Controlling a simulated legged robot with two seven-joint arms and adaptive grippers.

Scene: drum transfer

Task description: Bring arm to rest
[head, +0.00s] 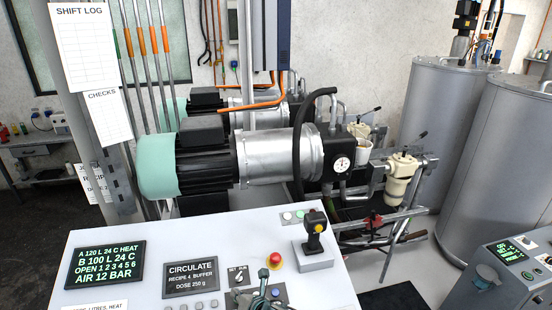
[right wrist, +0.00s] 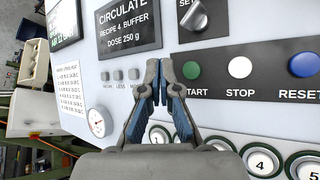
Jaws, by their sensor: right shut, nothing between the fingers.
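My right gripper (head: 263,275) shows at the bottom edge of the head view, in front of the control panel (head: 120,245). In the right wrist view the right gripper (right wrist: 158,75) is shut and empty, its two fingertips together. The fingertips appear just left of the green START button (right wrist: 191,70) and below the CIRCULATE display (right wrist: 128,25). I cannot tell whether they touch the panel. My left gripper is not in view.
The panel carries a red emergency button (head: 275,260), a joystick (head: 315,235) and a SET selector (head: 240,278). Behind it stand a motor and pump (head: 240,160). Grey tanks (head: 430,110) stand at the right, with another console (head: 515,275) in front.

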